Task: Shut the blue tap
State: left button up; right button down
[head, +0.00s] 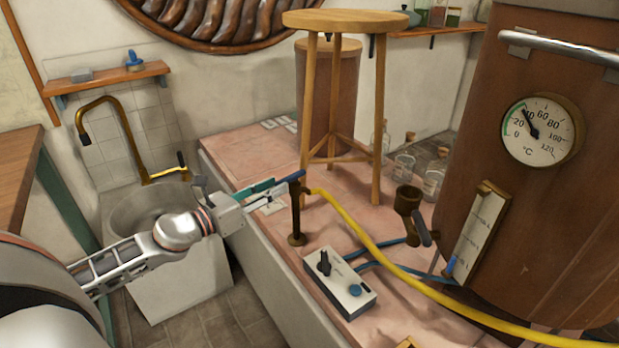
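The blue tap's lever (290,176) sits on top of a thin dark brown standpipe (296,212) at the left edge of the pink-topped bench. The lever lies roughly sideways, its left end towards my gripper. A yellow hose (370,240) runs from near the top of the pipe to the right. My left gripper (279,190) comes in from the left, its two fingers apart with a narrow gap and nothing seen between them. The upper fingertip is at the lever's left end; I cannot tell whether they touch. My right gripper is not in view.
A wooden stool (344,20) stands just behind the pipe. A control box (340,283) with a black knob lies in front. A large brown vessel with a dial (541,130) fills the right. A sink (150,212) with a brass faucet (128,125) is at left.

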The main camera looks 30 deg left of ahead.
aim_at(293, 177)
pick_arm(q)
jog(key=shift+x, duration=3.5)
jog(key=shift+c, duration=0.4)
